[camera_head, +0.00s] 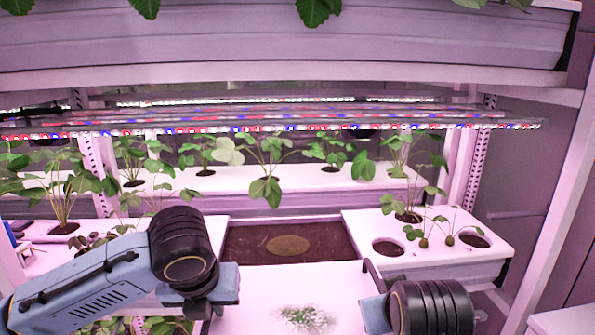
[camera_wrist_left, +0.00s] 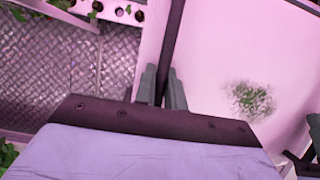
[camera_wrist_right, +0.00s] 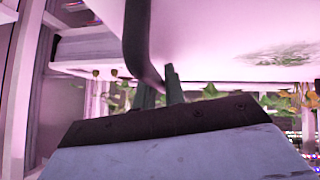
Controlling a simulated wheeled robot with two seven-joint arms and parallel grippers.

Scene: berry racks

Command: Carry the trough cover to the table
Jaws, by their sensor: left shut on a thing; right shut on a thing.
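The trough cover (camera_head: 262,290) is a flat white panel with a speckled green patch. It is at the bottom centre of the head view, in front of an uncovered stretch of trough (camera_head: 240,243). My left gripper (camera_head: 205,303) is at its left side; in the left wrist view, its fingers (camera_wrist_left: 161,88) are shut on a dark handle along the cover (camera_wrist_left: 205,65). My right gripper (camera_head: 372,295) is at its right side; in the right wrist view, its fingers (camera_wrist_right: 160,88) are shut on a dark curved handle (camera_wrist_right: 138,45) of the cover (camera_wrist_right: 215,40). The near edge is out of the head view.
A white planter section (camera_head: 455,262) with holes and small plants stands to the right. Leafy plants (camera_head: 62,200) stand at the left. An LED light shelf (camera_head: 270,118) hangs above, below an upper trough (camera_head: 280,40). Rack posts (camera_head: 555,210) stand at the right.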

